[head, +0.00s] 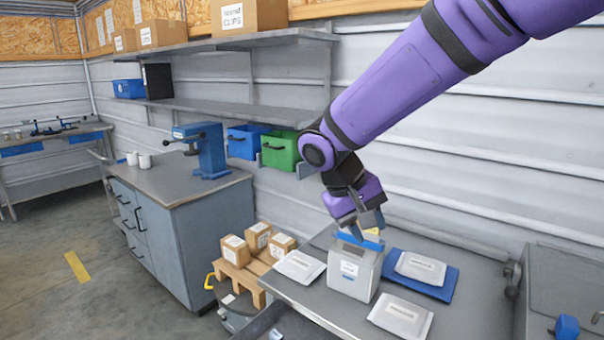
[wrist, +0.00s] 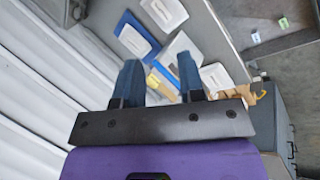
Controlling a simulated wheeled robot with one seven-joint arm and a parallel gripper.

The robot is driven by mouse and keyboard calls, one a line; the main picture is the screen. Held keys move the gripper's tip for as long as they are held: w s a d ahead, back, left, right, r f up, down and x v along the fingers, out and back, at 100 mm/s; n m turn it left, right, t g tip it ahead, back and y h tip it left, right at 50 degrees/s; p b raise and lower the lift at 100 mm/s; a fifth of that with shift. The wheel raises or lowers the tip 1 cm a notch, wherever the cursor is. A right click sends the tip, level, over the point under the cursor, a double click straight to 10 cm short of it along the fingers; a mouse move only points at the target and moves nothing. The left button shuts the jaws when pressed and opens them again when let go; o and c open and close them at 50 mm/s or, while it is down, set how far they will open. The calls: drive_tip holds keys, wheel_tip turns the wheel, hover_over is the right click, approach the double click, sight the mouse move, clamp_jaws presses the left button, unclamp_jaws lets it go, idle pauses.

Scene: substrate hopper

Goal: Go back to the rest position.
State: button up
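My gripper (head: 363,224) hangs at the end of the purple arm, just over a pale grey box-shaped hopper (head: 350,278) with a white label and a blue upper edge. In the wrist view my gripper (wrist: 160,66) shows two separated fingers with nothing held between them. The hopper (wrist: 174,48) lies beyond the fingertips, partly hidden by one finger. A small yellow patch shows near its top. I cannot tell the exact gap between fingertips and hopper.
White packets lie around the hopper: one left (head: 299,266), one in front (head: 401,316), one (head: 420,268) on a blue mat (head: 438,291). Cartons (head: 236,250) stand on a low pallet at left. Wall shelves (head: 220,107) hold bins behind.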

drive_tip(key=s+d+r+m+t+y, duration=0.1)
drive_tip(key=s+d+r+y, duration=0.1)
drive_tip(key=s+d+r, duration=0.3)
drive_tip(key=s+d+r+m+y, duration=0.1)
drive_tip(key=s+d+r, duration=0.25)
drive_tip(key=d, duration=0.35)
drive_tip(key=s+d+t+y, duration=0.1)
drive_tip(key=s+d, duration=0.2)
drive_tip(key=s, duration=0.2)
drive_tip(key=s+d+m+t+y, duration=0.1)
drive_tip(key=s+d+t, duration=0.1)
drive_tip(key=s, duration=0.4)
drive_tip(key=shift+s+d+r+t, duration=0.3)
drive_tip(key=shift+d, duration=0.5)
